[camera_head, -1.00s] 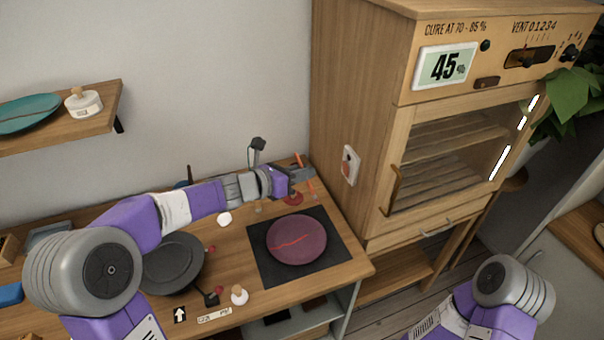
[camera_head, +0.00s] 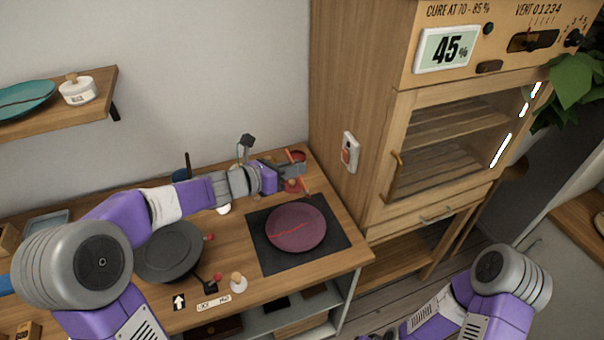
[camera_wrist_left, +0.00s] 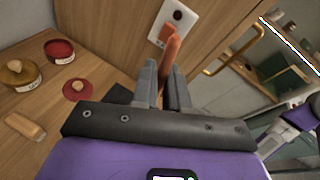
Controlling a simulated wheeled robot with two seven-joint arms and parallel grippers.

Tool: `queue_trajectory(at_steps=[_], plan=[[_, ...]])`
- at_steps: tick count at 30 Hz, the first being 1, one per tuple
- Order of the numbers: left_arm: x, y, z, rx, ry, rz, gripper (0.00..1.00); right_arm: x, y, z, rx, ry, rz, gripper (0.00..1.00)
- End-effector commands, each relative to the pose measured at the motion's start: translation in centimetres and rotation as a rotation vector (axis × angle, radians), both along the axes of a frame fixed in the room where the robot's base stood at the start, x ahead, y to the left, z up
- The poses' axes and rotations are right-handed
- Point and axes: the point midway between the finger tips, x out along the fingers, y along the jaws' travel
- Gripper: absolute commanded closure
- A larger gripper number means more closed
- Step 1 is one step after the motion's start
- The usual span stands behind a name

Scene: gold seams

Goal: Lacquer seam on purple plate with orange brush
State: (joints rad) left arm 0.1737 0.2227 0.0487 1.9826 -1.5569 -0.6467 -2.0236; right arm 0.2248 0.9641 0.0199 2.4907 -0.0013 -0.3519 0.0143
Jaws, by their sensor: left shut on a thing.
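The purple plate (camera_head: 310,222) lies flat on a black mat (camera_head: 262,258) on the workbench, with a red seam line (camera_head: 290,234) running across it. My left gripper (camera_head: 298,168) is above the back of the bench, behind the plate and apart from it. It is shut on the orange brush, whose orange handle (camera_wrist_left: 172,50) stands out beyond the fingers in the left wrist view. The brush's tip is hard to make out. My right arm shows at lower right in the head view, but its gripper is out of view.
A red jar (camera_wrist_left: 60,51), a brown-gold jar (camera_wrist_left: 19,75) and a red lid (camera_wrist_left: 77,89) are near my left gripper. A dark round turntable (camera_head: 168,250) is left of the mat. A tall wooden cabinet (camera_head: 352,100) with a 45% display (camera_head: 447,48) borders the bench's right side.

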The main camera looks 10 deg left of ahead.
Motion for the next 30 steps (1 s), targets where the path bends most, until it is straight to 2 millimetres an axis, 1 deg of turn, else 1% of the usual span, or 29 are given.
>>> queue_trajectory(at_steps=[1, 4, 7, 13, 22, 25, 30], plan=[[-0.7, 1.0, -1.5, -0.003, 0.003, 0.006, 1.00, 0.0, 0.0, -1.0, 0.000, 0.000, 0.000, 0.47], [-1.9, 2.2, -2.9, -0.007, 0.001, 0.006, 1.00, 0.0, 0.0, -1.7, 0.000, 0.001, 0.000, 0.47], [-2.6, 2.8, -3.7, -0.009, -0.002, 0.004, 1.00, 0.0, 0.0, -2.1, 0.000, 0.000, 0.000, 0.47], [-2.8, 2.8, -4.8, -0.010, -0.005, 0.002, 1.00, 0.0, 0.0, -2.7, 0.000, 0.000, 0.000, 0.47], [-2.8, 2.8, -7.7, -0.010, -0.004, 0.001, 1.00, 0.0, 0.0, -4.4, 0.000, 0.000, 0.000, 0.47], [-2.8, 2.8, -8.1, -0.009, -0.004, 0.001, 1.00, 0.0, 0.0, -4.6, 0.000, 0.000, 0.000, 0.47], [-2.8, 2.8, -8.1, -0.009, -0.006, 0.001, 1.00, 0.0, 0.0, -4.5, 0.000, 0.000, 0.000, 0.47]])
